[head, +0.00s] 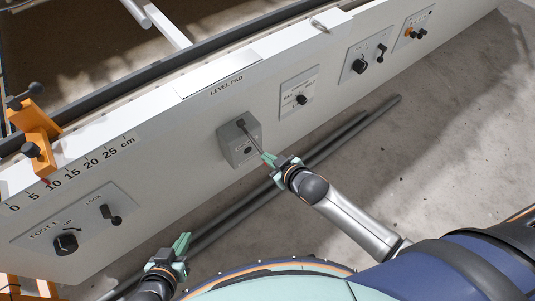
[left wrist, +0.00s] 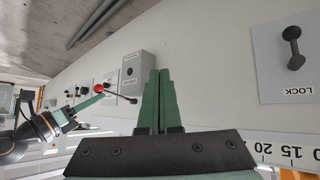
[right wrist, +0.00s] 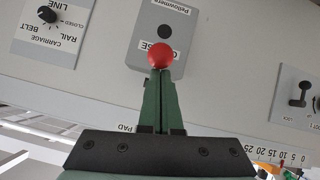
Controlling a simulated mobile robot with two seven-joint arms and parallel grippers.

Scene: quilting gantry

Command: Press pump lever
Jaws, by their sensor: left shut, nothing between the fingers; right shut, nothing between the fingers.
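The pump is a grey box (head: 239,144) on the white panel under the LEVEL PAD label. Its dark lever (head: 252,138) runs from the box's top toward my right gripper (head: 268,158). In the right wrist view the lever's red ball knob (right wrist: 160,55) sits right at the tips of the shut fingers, in front of the box (right wrist: 163,28). The left wrist view also shows the knob (left wrist: 98,88) at those fingertips; whether they touch is unclear. My left gripper (head: 183,243) is shut, empty and apart from the panel, lower left of the pump.
A panel with a FOOT knob (head: 66,242) and LOCK lever (head: 110,214) is at left. Other knob panels (head: 299,93) run to the right. An orange clamp (head: 37,131) stands on the left rail. Dark pipes (head: 350,130) lie on the concrete floor below.

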